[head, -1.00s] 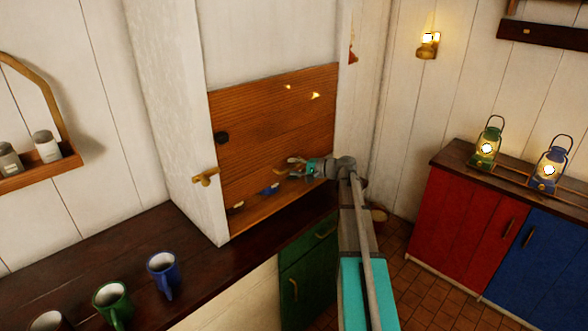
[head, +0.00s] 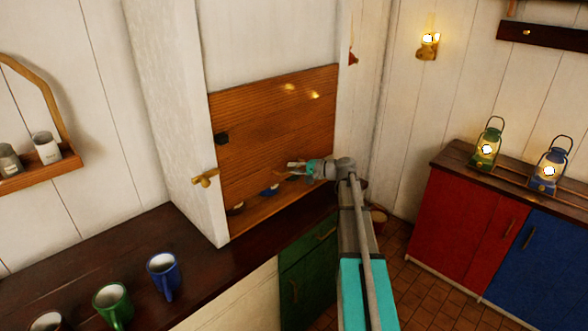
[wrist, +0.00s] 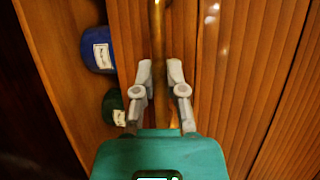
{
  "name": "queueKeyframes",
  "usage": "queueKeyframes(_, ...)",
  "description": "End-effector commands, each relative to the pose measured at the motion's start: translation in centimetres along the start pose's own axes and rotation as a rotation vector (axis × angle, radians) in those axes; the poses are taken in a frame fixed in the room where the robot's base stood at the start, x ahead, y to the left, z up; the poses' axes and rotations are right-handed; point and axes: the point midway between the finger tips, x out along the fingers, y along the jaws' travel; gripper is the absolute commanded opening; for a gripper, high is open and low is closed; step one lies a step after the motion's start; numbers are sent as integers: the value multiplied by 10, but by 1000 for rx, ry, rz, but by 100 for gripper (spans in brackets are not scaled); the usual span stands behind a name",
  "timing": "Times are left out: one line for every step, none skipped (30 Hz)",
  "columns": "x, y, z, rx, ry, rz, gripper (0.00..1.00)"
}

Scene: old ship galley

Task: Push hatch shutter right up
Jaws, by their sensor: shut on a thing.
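The hatch shutter (head: 275,125) is a wide brown panel of planks in the white wall opening. A narrow gap shows under its lower edge, above the sill. In the wrist view the planks (wrist: 220,60) run up the picture, and a brass bar handle (wrist: 157,35) lies along the shutter. My gripper (head: 292,170) is at the lower right of the shutter. In the wrist view my gripper (wrist: 160,75) has its two grey fingers on either side of the brass bar, shut on it. The fingers partly hide the bar.
Behind the gap stand a blue jar (wrist: 97,48) and a green jar (wrist: 114,107) with labels. A brass catch (head: 205,178) sticks out of the left post. Mugs (head: 163,275) stand on the dark counter (head: 120,245). Lanterns (head: 486,148) stand at right.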

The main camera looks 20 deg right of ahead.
Motion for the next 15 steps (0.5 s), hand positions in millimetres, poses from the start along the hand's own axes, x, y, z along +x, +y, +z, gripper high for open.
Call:
queueKeyframes(0,-2,0,0,0,-1,0)
queueKeyframes(0,-3,0,0,0,-1,0)
queueKeyframes(-1,-5,0,0,0,-1,0)
queueKeyframes(-1,-6,0,0,0,-1,0)
queueKeyframes(-1,-8,0,0,0,-1,0)
queueKeyframes(-2,-11,1,0,0,-1,0)
queueKeyframes(-2,-13,1,0,0,-1,0)
queueKeyframes(-3,-16,1,0,0,-2,0)
queueKeyframes(-3,-19,1,0,0,-2,0)
queueKeyframes(-4,-22,1,0,0,-2,0)
queueKeyframes(-4,-26,2,0,0,-2,0)
queueKeyframes(-5,-30,2,0,0,-2,0)
queueKeyframes(-6,-34,2,1,0,-2,0)
queueKeyframes(-7,-38,3,1,0,-2,0)
queueKeyframes(-8,-43,3,1,0,-2,0)
